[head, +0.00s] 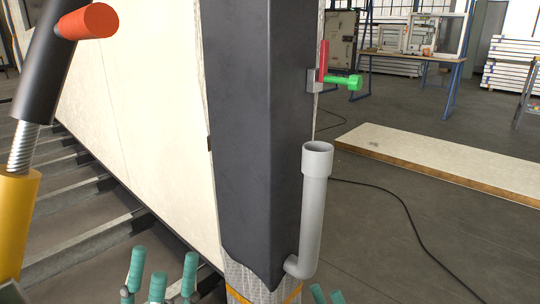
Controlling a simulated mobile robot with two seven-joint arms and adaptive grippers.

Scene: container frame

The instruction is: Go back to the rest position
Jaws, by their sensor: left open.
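My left gripper (163,272) shows at the bottom edge, left of centre, with teal fingers pointing up. Its fingers are spread open with nothing between them. It is in front of the lower part of the pale panel and the dark post (255,130), and I cannot tell how far from them. Of my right gripper (328,294) only two teal fingertips show at the bottom edge, right of the post's foot. The rest is cut off, so its opening cannot be judged.
A grey pipe (312,215) stands against the post's right side. A green-and-red clamp (342,80) sticks out above it. A yellow-and-black threaded prop (20,150) rises at the far left. A pale board (440,155) lies on the floor; open floor and a cable are at right.

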